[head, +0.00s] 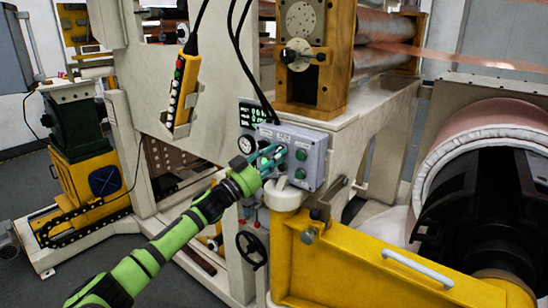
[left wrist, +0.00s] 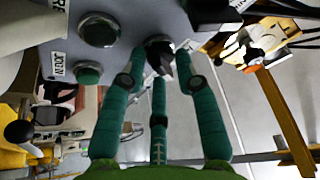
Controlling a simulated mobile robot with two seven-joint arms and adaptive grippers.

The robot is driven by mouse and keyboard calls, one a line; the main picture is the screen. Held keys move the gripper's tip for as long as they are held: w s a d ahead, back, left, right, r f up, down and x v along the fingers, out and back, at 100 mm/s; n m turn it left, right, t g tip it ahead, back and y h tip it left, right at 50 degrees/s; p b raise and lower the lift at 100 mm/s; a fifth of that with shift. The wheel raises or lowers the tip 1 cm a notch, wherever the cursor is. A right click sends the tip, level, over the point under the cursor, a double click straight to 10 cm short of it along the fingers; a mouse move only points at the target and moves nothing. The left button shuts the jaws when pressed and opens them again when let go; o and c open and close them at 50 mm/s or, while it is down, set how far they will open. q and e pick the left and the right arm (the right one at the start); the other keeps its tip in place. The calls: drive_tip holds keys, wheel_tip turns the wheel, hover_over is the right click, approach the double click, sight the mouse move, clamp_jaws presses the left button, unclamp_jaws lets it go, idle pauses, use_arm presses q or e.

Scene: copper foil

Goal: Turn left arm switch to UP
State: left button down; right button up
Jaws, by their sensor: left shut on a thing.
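A grey control box (head: 314,158) is fixed to the machine, with green push buttons on its face. The switch is a small black knob (left wrist: 160,57) with a metal collar on the box, seen in the left wrist view. My left gripper (head: 272,158) reaches the box face from the lower left. In the left wrist view its teal fingers (left wrist: 160,66) stand on both sides of the knob and close on it, with a third finger below. In the head view the fingers hide the knob. Its exact turn angle and its label cannot be read. My right gripper is not in view.
A yellow pendant (head: 182,92) hangs on a cable left of the box. A white round post (head: 285,197) and a yellow guard arm (head: 335,255) lie just below and right of it. A lower green button (left wrist: 88,74) sits near the fingers. A large copper roll (head: 480,135) is at right.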

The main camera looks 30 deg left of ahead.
use_arm(q)
drive_tip(key=shift+r, duration=0.1)
drive_tip(key=c, duration=1.2)
unclamp_jaws()
drive_tip(key=v, duration=1.2)
